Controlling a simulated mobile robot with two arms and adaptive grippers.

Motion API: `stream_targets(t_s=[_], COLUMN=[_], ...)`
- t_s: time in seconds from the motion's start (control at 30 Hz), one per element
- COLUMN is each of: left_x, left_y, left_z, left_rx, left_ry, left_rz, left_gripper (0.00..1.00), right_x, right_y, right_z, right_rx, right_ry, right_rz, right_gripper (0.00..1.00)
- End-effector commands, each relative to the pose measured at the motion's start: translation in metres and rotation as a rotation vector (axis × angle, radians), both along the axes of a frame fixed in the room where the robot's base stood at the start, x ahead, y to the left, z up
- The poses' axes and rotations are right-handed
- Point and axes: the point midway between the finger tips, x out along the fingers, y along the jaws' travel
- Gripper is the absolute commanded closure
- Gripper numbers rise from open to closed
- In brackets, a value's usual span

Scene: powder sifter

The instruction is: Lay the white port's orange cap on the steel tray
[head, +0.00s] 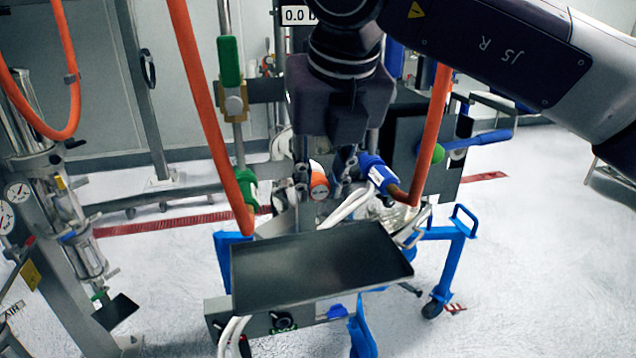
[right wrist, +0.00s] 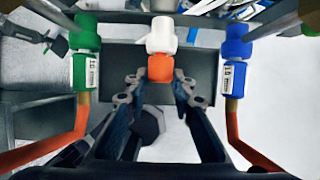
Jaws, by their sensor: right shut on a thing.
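The orange cap (head: 319,183) shows in the head view below my right wrist, between the fingers of my right gripper (head: 322,186). In the right wrist view the orange cap (right wrist: 160,69) sits against the end of the white port (right wrist: 161,36), with no gap visible between them. The fingers of my right gripper (right wrist: 157,82) are closed in on the cap from both sides. In the head view the white port is mostly hidden by my gripper. The steel tray (head: 320,265), dark and empty, lies nearer the camera, below the cap. My left gripper is not in view.
A green valve (right wrist: 86,50) and a blue valve (right wrist: 236,58), each with an orange hose, flank the white port. White hoses (head: 350,205) run behind the tray. A blue-legged frame (head: 448,265) stands around it. Gauges and pipework (head: 60,200) stand at the left.

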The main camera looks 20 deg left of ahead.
Motion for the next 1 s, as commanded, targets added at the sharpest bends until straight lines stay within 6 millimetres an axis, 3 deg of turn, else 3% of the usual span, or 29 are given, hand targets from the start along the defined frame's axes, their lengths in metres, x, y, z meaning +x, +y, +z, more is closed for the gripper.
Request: stream_targets(t_s=[0.57,1.0], left_x=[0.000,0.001], left_y=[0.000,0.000], left_z=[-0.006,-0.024], left_rx=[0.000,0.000], left_ry=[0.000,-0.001], left_rz=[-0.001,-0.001], left_gripper=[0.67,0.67], right_x=[-0.006,-0.022], right_y=[-0.004,-0.015], right_z=[-0.001,-0.002], right_rx=[-0.001,0.000], right_ry=[0.002,0.000], right_rz=[0.001,0.000], right_gripper=[1.00,1.00])
